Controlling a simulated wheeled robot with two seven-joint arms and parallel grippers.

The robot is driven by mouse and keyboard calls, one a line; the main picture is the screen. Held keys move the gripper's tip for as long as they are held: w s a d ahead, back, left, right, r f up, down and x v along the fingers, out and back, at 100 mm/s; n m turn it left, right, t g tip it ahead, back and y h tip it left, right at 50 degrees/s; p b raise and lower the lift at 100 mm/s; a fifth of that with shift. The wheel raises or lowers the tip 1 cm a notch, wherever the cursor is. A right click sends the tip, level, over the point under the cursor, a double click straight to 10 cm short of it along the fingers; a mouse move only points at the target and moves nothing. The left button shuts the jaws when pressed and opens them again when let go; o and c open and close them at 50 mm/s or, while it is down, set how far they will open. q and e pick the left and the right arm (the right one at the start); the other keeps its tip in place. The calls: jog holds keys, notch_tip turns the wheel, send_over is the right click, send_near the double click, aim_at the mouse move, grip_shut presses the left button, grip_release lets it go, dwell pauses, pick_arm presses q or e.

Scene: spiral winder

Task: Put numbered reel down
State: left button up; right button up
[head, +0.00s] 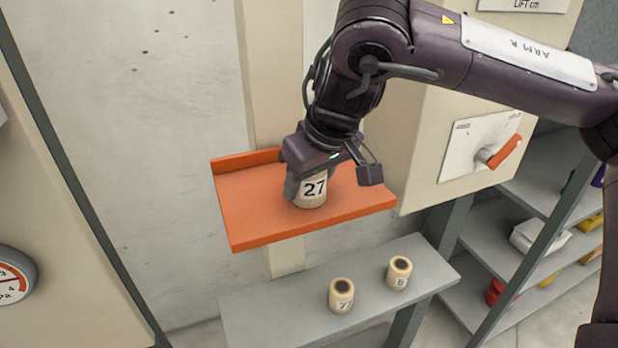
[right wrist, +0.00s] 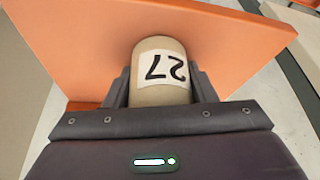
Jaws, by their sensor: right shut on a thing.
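The reel numbered 27 (head: 311,190) is cream coloured with a white label and stands upright at the orange shelf. My right gripper (head: 305,178) is shut on it from above and behind. In the right wrist view the reel (right wrist: 160,72) sits between the two fingers (right wrist: 160,88), with its label upside down. The orange shelf (head: 250,215) lies under and around the reel in the head view. I cannot tell whether the reel's base touches the shelf. My left gripper is not in view.
A grey shelf (head: 270,310) below holds two smaller-looking reels, one labelled 77 or similar (head: 341,296) and one labelled 5 (head: 399,273). A panel with an orange-handled lever (head: 500,152) is at right. Grey shelving (head: 530,185) with assorted items stands beyond it. The orange shelf's left part is bare.

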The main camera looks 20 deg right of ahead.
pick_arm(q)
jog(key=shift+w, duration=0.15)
pick_arm(e)
jog(key=shift+s+a, duration=0.1)
jog(key=shift+f, duration=0.15)
jog(key=o, duration=0.7)
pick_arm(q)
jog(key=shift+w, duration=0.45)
pick_arm(e)
jog(key=o, duration=0.3)
jog(key=shift+r, duration=0.45)
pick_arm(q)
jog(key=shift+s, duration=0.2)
pick_arm(e)
jog(key=v, duration=1.1)
jog(key=shift+r, duration=0.25)
